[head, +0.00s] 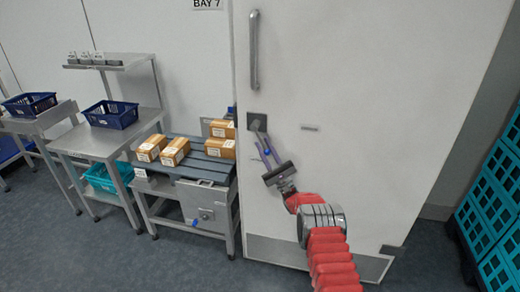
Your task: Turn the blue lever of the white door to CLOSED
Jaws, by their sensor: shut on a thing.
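The white door (370,110) fills the middle and right of the head view. A dark square plate (257,122) sits near its left edge, below a long grey upright handle (254,50). A small piece of the blue lever (267,151) shows below the plate, between the fingers of my gripper (264,147). My gripper is shut on the lever, and its fingers hide most of it. The lever seems to point down and slightly right from the plate. I cannot read any CLOSED or other lever marking at this size.
Left of the door stands a roller bench (190,152) with several brown boxes. Further left are steel tables with a dark blue basket (111,114) and a teal crate (101,177). Teal crates (490,215) are stacked at the right. Grey floor lies before the door.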

